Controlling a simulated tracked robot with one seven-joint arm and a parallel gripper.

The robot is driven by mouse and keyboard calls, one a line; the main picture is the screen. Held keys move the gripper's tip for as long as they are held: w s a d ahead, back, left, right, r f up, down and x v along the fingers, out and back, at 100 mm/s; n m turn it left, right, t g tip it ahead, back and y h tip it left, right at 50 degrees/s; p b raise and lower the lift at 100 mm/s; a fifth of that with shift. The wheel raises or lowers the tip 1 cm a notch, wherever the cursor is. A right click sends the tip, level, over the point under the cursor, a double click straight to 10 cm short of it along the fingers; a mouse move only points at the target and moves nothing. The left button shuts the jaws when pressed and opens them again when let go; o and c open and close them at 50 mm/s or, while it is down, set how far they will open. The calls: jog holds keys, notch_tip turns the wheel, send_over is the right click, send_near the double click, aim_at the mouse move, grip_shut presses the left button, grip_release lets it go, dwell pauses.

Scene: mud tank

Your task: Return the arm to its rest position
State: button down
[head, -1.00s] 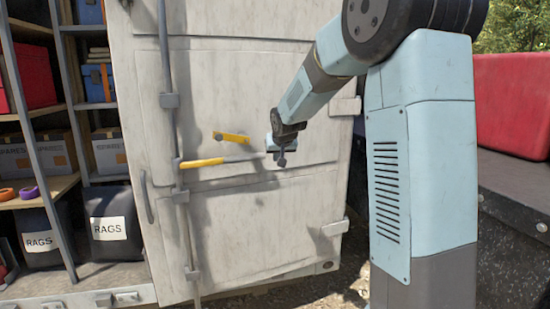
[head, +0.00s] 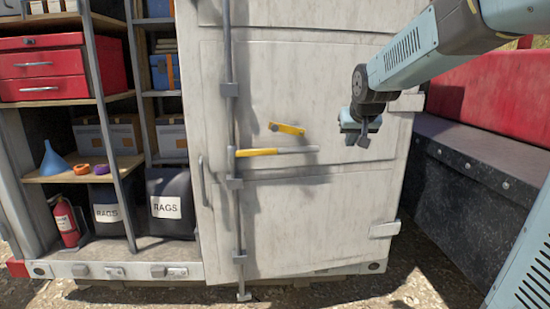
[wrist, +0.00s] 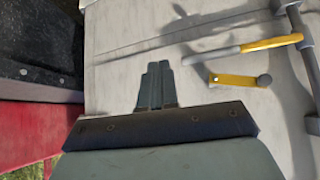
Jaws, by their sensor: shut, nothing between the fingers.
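My gripper (head: 362,136) hangs from the raised arm at the upper right of the head view, in front of the pale container door (head: 320,215). It is to the right of the yellow-gripped door handle (head: 262,151) and apart from it. In the wrist view my gripper's fingers (wrist: 157,88) are together with nothing between them. The wrist view also shows the handle (wrist: 270,43) and the small yellow catch (wrist: 236,80) at the upper right. The same catch (head: 287,129) sits just above the handle in the head view.
Shelves at left hold a red toolbox (head: 42,67), a blue funnel (head: 53,160) and bags of rags (head: 170,205). A fire extinguisher (head: 66,222) stands at lower left. A red box (head: 480,100) on a dark ledge (head: 470,155) is at right. Open ground shows below.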

jog(key=s+f+g, duration=0.1)
jog(key=s+f, duration=0.1)
jog(key=s, duration=1.2)
jog(key=s+a+f+g, duration=0.1)
jog(key=s+f, duration=0.2)
jog(key=s, duration=1.1)
jog(key=shift+s+f+n+g, duration=0.3)
jog(key=shift+s+f, duration=0.05)
jog(key=shift+s, duration=0.05)
